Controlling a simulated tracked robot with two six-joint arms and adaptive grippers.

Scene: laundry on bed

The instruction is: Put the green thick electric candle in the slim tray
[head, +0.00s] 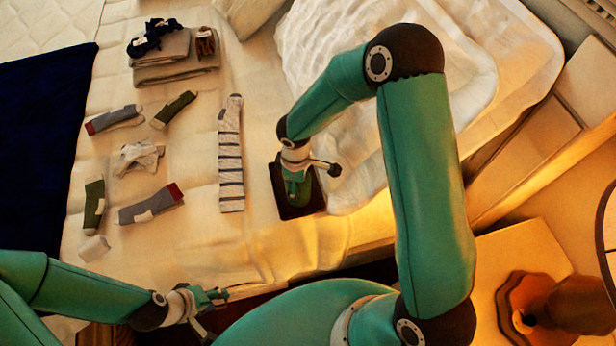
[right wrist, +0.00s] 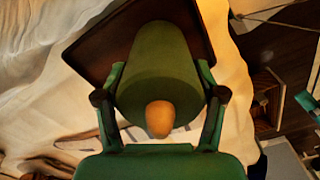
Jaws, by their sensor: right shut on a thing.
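The thick green electric candle (right wrist: 158,70), with an orange flame tip, shows large in the right wrist view. My right gripper (right wrist: 160,100) is shut on it, one finger on each side. The slim tray (right wrist: 92,48), dark brown, lies behind the candle's base in that view. In the head view the tray (head: 288,210) is on the bed beside the striped sock, with my right gripper (head: 297,186) directly over it. I cannot tell whether the candle touches the tray; the gripper hides most of the candle there. My left gripper (head: 215,308) is open and empty near the bed's front edge.
A long striped sock (head: 231,155) lies left of the tray. A lamp (head: 540,305) is at lower right.

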